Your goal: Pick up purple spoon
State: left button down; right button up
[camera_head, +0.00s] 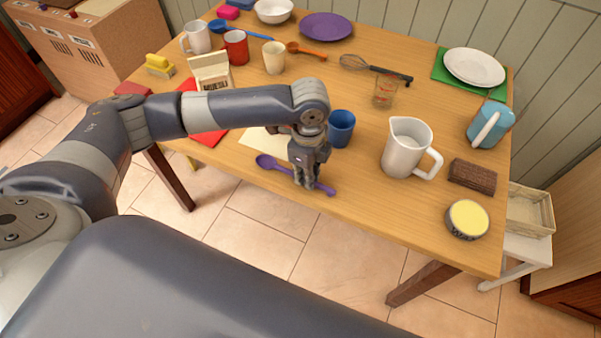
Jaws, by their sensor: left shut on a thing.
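The purple spoon (272,164) lies at the near edge of the wooden table, its bowl to the left and its handle running right. My left gripper (304,184) points down over the spoon's handle and is shut on it. The fingers hide the middle of the handle, and its end shows to their right. I cannot tell whether the spoon is clear of the table top. My right gripper is not in view.
A blue cup (341,128) stands close behind my left gripper. A white pitcher (408,147), a brown block (472,175) and a yellow-topped tin (467,218) stand to the right. A muesli box (211,72) and several mugs stand behind my left arm.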

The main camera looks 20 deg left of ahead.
pick_arm(q)
jog(key=shift+r, duration=0.5)
notch_tip(320, 180, up, 2)
jog(key=shift+w+r, duration=0.1)
jog(key=shift+r, duration=0.1)
jog(key=s+a+r, duration=0.2)
jog(key=s, duration=1.4)
jog(key=w+a+r+n, duration=0.1)
jog(key=w+r+n, duration=0.6)
jog(key=n, duration=1.1)
notch_tip(320, 180, up, 2)
jog(key=shift+w+r+n, duration=0.2)
jog(key=shift+w+n, duration=0.1)
jog(key=shift+n, duration=0.1)
